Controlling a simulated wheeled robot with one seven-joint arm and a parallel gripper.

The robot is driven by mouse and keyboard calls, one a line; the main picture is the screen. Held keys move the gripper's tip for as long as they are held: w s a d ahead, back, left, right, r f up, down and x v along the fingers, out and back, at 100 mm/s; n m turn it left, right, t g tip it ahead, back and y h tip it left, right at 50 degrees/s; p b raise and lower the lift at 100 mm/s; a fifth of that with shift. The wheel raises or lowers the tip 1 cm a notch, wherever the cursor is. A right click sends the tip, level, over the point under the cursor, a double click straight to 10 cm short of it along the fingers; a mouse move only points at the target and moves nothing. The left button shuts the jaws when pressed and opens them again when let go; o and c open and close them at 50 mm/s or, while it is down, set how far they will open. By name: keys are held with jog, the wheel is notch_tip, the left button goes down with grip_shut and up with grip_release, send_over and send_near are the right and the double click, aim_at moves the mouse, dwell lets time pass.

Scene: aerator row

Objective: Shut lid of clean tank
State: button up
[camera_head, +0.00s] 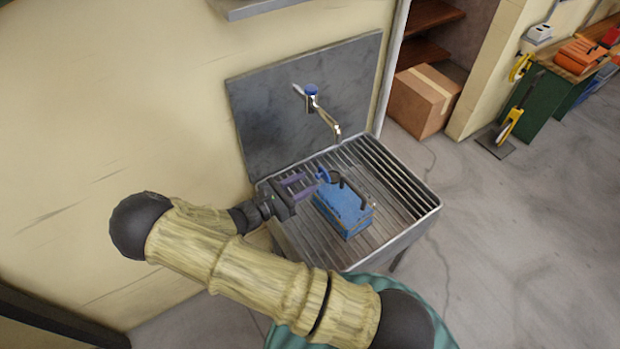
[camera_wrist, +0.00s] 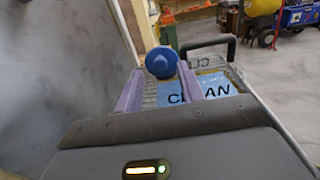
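The clean tank (camera_head: 343,207) is a blue box on the slatted sink grate, with a black handle arching above it. Its blue face (camera_wrist: 200,92) reads "CLEAN" in the wrist view. A round blue cap (camera_head: 322,175), apparently the tank's lid, stands up at the tank's left back edge. It also shows in the wrist view (camera_wrist: 161,62), facing me. My gripper (camera_head: 310,180) is left of the tank, its purple fingers apart and pointing at the cap. In the wrist view the fingertips lie either side of the cap, with small gaps showing; whether they touch it is unclear.
The sink's slatted grate (camera_head: 400,190) is bare right of the tank. A tap (camera_head: 325,118) with a blue top reaches out from the grey backsplash (camera_head: 270,105) behind. The black handle (camera_wrist: 212,43) rises close to the right of the cap. A cardboard box (camera_head: 424,100) stands beyond the sink.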

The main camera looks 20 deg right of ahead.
jog(key=shift+x, duration=1.45)
grip_shut()
jog(key=shift+r+p, duration=0.15)
jog(key=shift+p, duration=0.25)
